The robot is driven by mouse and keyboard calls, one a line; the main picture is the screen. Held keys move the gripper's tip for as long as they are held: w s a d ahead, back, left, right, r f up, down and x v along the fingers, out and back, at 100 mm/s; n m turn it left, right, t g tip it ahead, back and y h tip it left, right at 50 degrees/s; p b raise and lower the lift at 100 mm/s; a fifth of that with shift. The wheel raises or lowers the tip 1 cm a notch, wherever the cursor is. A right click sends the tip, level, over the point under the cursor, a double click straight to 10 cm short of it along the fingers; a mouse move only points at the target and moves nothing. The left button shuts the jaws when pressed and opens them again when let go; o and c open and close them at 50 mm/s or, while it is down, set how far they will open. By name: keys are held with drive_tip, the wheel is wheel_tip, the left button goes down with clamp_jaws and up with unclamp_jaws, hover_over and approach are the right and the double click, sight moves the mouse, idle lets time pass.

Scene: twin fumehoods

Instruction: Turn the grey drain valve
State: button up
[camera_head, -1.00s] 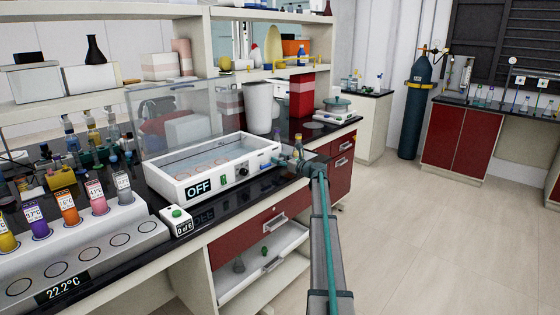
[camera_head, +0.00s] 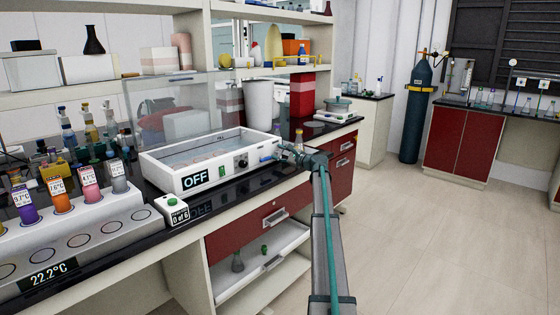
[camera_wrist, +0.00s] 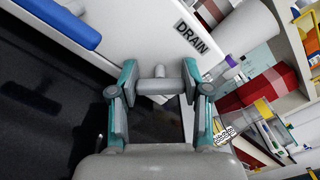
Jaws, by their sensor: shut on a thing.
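The grey drain valve (camera_wrist: 157,78) shows in the wrist view as a short grey bar with a stem, on the white wall beside the black-lettered "DRAIN" label (camera_wrist: 191,38). My gripper (camera_wrist: 158,86) has its teal-and-grey fingers on either side of the bar and is shut on it. In the head view my gripper (camera_head: 288,155) is at the right end of the white water bath (camera_head: 214,178), whose display reads "OFF" (camera_head: 195,176). The valve is too small and covered to make out there. The bath holds water.
A blue bar (camera_wrist: 62,22) lies left of the valve in the wrist view. A small box with a green button (camera_head: 172,203) and a heated vial rack (camera_head: 80,240) stand left of the bath. An open drawer (camera_head: 262,270) is below the bench. The floor at right is clear.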

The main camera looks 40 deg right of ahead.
drive_tip(key=n+b, duration=0.4)
drive_tip(key=shift+f+n, duration=0.3)
drive_tip(key=n+b, duration=0.3)
drive_tip(key=shift+r, duration=0.1)
drive_tip(key=shift+n, duration=0.3)
drive_tip(key=o, duration=1.2)
drive_tip(key=shift+s, duration=0.1)
drive_tip(key=s, duration=0.4)
drive_tip(key=s+d, duration=0.1)
drive_tip(key=s, duration=0.2)
drive_tip(key=s+d, duration=0.1)
drive_tip(key=s, duration=0.3)
drive_tip(key=shift+s+d, duration=0.1)
drive_tip(key=shift+s, duration=0.25)
